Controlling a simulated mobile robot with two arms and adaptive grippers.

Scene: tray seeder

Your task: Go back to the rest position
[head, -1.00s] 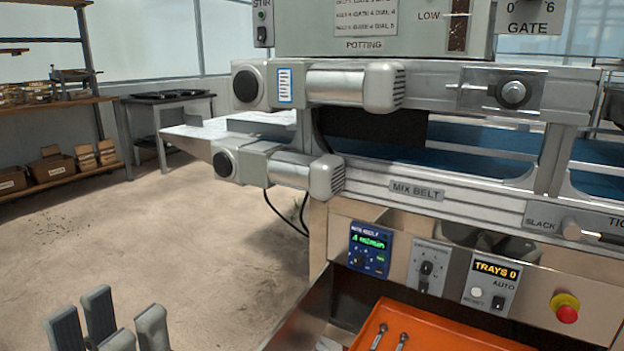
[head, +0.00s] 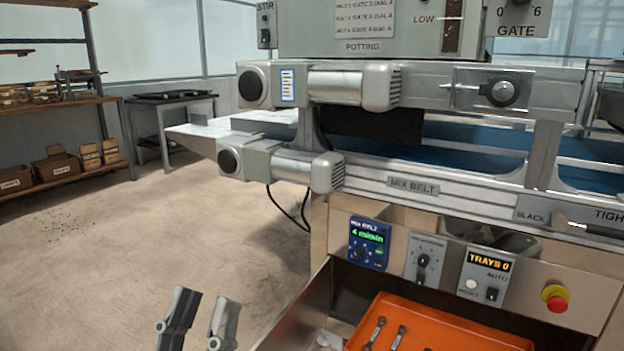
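My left gripper (head: 204,318) shows at the bottom edge of the head view, left of the machine's open drawer. Its two grey fingers stand apart, with nothing seen between them. It hangs over the bare floor, clear of the machine. The rest of the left arm is cut off by the frame. My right gripper is not in view.
The tray seeder's mix belt (head: 470,190) fills the right side. Below it are a control panel, a red stop button (head: 555,297) and an orange tray (head: 440,335) with small tools. A side table (head: 172,100) and shelves stand at left. Floor between is free.

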